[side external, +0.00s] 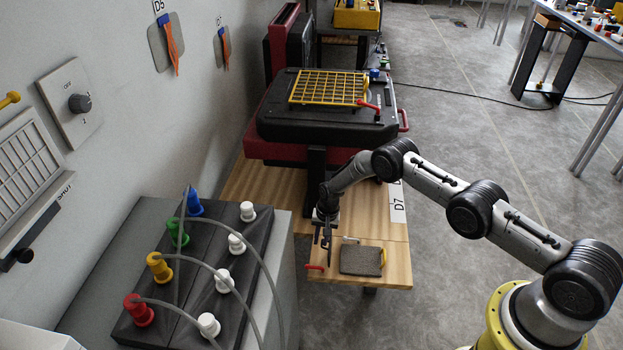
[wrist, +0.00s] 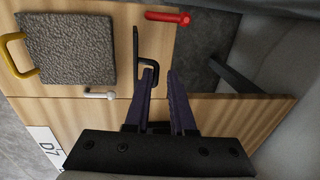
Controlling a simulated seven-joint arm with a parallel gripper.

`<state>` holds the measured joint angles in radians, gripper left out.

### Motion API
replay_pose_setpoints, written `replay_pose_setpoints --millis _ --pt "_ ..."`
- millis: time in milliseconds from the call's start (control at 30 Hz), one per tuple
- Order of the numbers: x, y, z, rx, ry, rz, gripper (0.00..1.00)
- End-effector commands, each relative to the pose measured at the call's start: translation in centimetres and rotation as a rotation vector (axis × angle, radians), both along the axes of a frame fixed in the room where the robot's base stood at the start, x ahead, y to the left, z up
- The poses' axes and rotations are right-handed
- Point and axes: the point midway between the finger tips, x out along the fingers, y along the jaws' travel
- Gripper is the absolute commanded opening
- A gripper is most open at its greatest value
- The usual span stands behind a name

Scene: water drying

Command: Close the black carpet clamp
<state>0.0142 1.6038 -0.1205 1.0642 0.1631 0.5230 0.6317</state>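The black clamp (wrist: 136,45) is a thin bar with a bent loop, at the edge of the wooden board right of the carpet in the wrist view. A grey carpet piece (wrist: 66,48) lies flat on the board; it also shows in the side view (side external: 361,260). My gripper (wrist: 161,72) has its two dark fingers apart with a narrow gap. The left finger overlaps the clamp's loop; I cannot tell whether it touches. In the side view my gripper (side external: 325,240) points down at the board's left edge, where clamp and fingers are hard to separate.
Around the carpet are a red handle (wrist: 167,17), a yellow handle (wrist: 18,55) and a pale grey handle (wrist: 100,95). A dark block with coloured knobs (side external: 196,270) stands left of the board. A machine with a yellow grid (side external: 328,88) stands behind.

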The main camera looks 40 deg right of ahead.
Motion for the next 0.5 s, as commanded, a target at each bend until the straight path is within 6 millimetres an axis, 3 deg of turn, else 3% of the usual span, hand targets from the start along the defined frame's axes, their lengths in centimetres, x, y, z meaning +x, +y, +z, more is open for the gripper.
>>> replay_pose_setpoints --millis 333,500 --pt "0.7 0.7 -0.4 -0.081 0.076 0.001 0.22" --pt "0.8 0.6 1.5 -0.081 0.076 -0.001 0.22"
